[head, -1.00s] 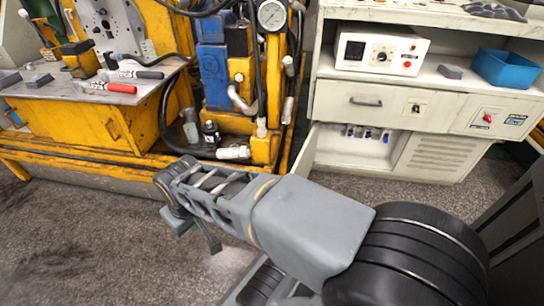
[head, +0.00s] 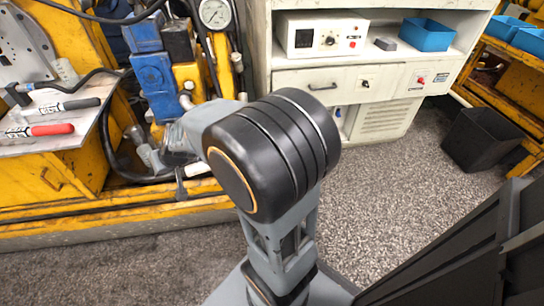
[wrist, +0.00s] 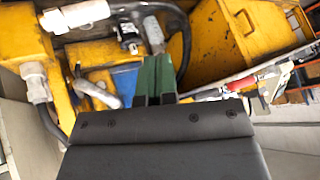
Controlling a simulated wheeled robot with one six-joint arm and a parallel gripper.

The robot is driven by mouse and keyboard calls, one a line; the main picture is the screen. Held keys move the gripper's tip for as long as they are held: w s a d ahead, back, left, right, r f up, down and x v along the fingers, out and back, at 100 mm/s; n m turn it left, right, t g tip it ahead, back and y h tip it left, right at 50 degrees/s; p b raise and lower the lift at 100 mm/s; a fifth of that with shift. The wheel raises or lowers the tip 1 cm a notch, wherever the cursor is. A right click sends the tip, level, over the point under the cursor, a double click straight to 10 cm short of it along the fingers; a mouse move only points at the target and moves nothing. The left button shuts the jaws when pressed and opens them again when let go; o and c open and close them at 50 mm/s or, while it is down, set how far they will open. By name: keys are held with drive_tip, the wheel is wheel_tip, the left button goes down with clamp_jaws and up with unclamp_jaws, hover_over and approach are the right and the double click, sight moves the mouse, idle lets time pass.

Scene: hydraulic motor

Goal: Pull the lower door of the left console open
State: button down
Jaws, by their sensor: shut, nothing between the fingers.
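The white console (head: 375,80) stands at the back in the head view. Its lower left compartment (head: 343,119) is open, showing a little of its inside. The lower door is hidden behind my arm in the head view now; a pale panel (wrist: 18,125) at the left of the wrist view may be part of it, but I cannot tell. My gripper (wrist: 154,78) is shut and empty in the wrist view, in front of the yellow machine. In the head view it is at the end of my arm, left of the console, mostly hidden.
The yellow machine (head: 110,215) with hoses and a gauge (head: 214,14) fills the left. Red and black handled tools (head: 45,130) lie on its bench. A black bin (head: 482,138) stands at the right by yellow shelving. The speckled floor before the console is clear.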

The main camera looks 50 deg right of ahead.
drive_tip(key=w+d+f+m+h+p, duration=0.2)
drive_tip(key=w+d+m+h, duration=0.1)
drive_tip(key=d, duration=0.4)
drive_tip(key=w+d+f+m+h+p, duration=0.2)
drive_tip(key=w+d+m+h+p, duration=0.15)
drive_tip(key=d, duration=0.45)
drive_tip(key=s+d+f+m+g+h+b, duration=0.2)
drive_tip(key=s+d+f+g, duration=0.7)
drive_tip(key=s+d+f, duration=0.6)
drive_tip(key=shift+d+f+m+b, duration=0.45)
drive_tip(key=shift+d+f+b, duration=0.4)
drive_tip(key=shift+d+f, duration=0.4)
drive_tip(key=shift+h, duration=0.25)
